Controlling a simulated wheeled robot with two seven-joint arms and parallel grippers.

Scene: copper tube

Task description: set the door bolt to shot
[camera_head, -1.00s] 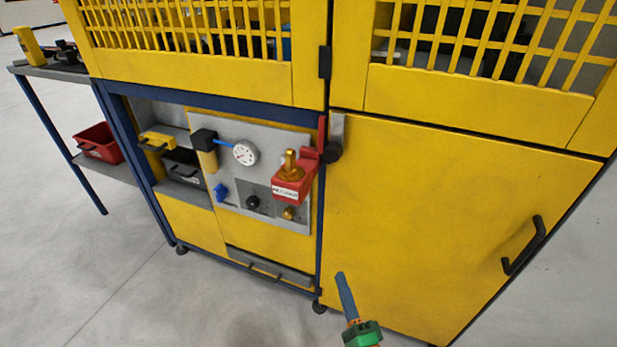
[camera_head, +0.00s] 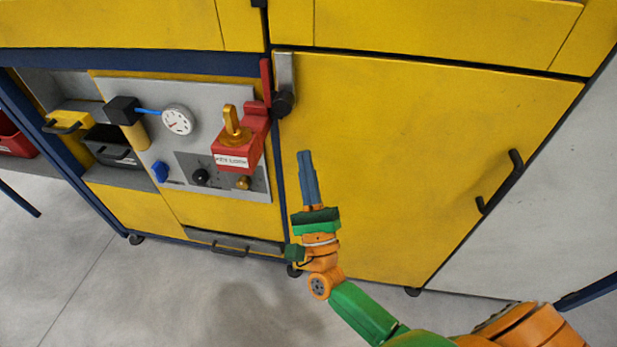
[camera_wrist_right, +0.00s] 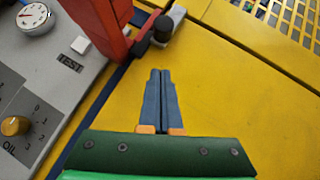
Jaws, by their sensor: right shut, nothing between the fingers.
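The yellow door (camera_head: 430,150) is closed in its frame. At its upper left corner is a grey upright bar (camera_head: 285,68) with a round black knob (camera_head: 282,103), which I take for the door bolt; its exact position is unclear. A red bracket (camera_head: 257,110) lies beside it. The knob also shows in the right wrist view (camera_wrist_right: 162,28). My right gripper (camera_head: 305,155) is shut and empty in front of the door, below the knob and apart from it. In the right wrist view its blue fingers (camera_wrist_right: 160,75) are together. My left gripper is not in view.
A red box (camera_head: 233,152) with a brass key-shaped handle (camera_head: 235,122) projects from the grey panel left of the door. The panel holds a gauge (camera_head: 178,120) and knobs. A black door handle (camera_head: 502,182) sits at the right. The door's middle is clear.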

